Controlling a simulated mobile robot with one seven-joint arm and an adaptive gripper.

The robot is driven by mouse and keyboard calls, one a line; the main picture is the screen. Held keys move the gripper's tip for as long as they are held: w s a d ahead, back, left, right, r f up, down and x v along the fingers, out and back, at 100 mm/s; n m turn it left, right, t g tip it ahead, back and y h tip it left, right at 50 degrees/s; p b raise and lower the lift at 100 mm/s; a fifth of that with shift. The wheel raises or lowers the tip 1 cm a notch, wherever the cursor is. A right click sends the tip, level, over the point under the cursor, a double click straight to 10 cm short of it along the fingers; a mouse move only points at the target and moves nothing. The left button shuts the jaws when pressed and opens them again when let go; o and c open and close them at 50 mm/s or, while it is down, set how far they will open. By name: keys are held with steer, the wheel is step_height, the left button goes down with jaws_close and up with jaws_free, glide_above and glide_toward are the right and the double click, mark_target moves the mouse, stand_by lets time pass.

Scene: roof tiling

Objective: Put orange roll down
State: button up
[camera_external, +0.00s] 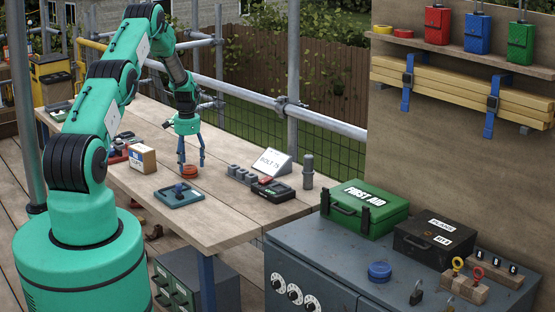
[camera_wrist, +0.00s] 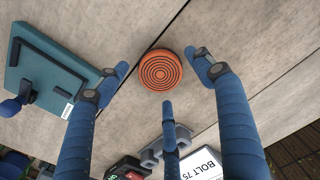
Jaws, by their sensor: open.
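The orange roll (camera_external: 188,171) lies flat on the wooden table (camera_external: 222,231) in the external view. In the wrist view the orange roll (camera_wrist: 160,70) shows its ringed round face and sits between the spread fingers, with visible gaps to them. My gripper (camera_external: 190,158) is open, pointing down over the roll, with its blue fingers around and above it. In the wrist view my gripper (camera_wrist: 163,85) has three separate blue fingers and holds nothing.
A teal tray (camera_external: 180,194) with a blue knob lies just in front of the roll. A BOLT 75 sign (camera_external: 272,163), grey holders and a dark device (camera_external: 272,190) stand to the right. A cardboard box (camera_external: 142,158) is at left. Bare tabletop lies around the roll.

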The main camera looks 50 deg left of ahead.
mark_target(190, 168)
step_height(190, 168, up, 9)
steer(key=shift+r, duration=0.15)
stand_by(0.4)
stand_by(0.5)
steer(key=shift+d, duration=0.1)
